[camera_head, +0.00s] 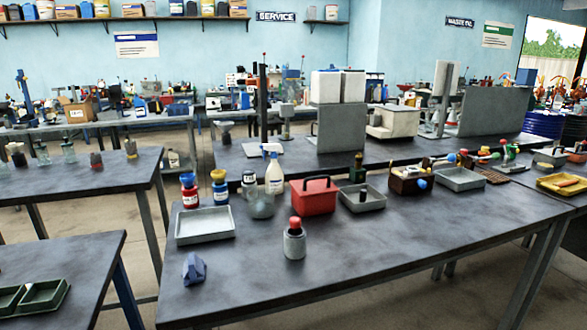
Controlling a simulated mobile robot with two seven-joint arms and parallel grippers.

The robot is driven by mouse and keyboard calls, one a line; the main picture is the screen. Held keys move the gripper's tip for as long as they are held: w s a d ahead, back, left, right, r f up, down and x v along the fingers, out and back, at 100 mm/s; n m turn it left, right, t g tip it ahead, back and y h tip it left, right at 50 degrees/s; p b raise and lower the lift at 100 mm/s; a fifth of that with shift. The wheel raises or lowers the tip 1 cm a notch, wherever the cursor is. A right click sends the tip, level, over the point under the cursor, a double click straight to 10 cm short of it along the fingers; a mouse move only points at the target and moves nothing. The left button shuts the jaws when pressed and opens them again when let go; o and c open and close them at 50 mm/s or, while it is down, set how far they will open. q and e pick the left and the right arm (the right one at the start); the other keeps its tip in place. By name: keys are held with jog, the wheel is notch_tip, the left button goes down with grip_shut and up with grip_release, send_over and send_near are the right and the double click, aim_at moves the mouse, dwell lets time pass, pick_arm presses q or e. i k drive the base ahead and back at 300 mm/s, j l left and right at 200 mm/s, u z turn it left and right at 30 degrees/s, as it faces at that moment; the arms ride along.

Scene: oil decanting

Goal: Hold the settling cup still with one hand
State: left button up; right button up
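No settling cup can be named with certainty. A translucent greyish cup (261,206) stands on the front table, left of a red box with a dark handle (313,198). A small grey cylinder (294,245) with a red top stands nearer the front edge and could also be a cup. Both look upright, and nothing holds either one. Neither of my grippers shows in the head view.
On the front table (400,245) stand a pale tray (205,226), a white spray bottle (274,172), red-and-blue bottles and a crumpled blue cloth-like thing (194,268). Grey trays and a wooden caddy (408,181) stand behind. The right front tabletop is bare.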

aim_at(295, 248)
jog(key=i+l+u, duration=0.3)
jog(key=i, duration=0.15)
jog(key=i+l+u, duration=0.3)
jog(key=i, duration=0.15)
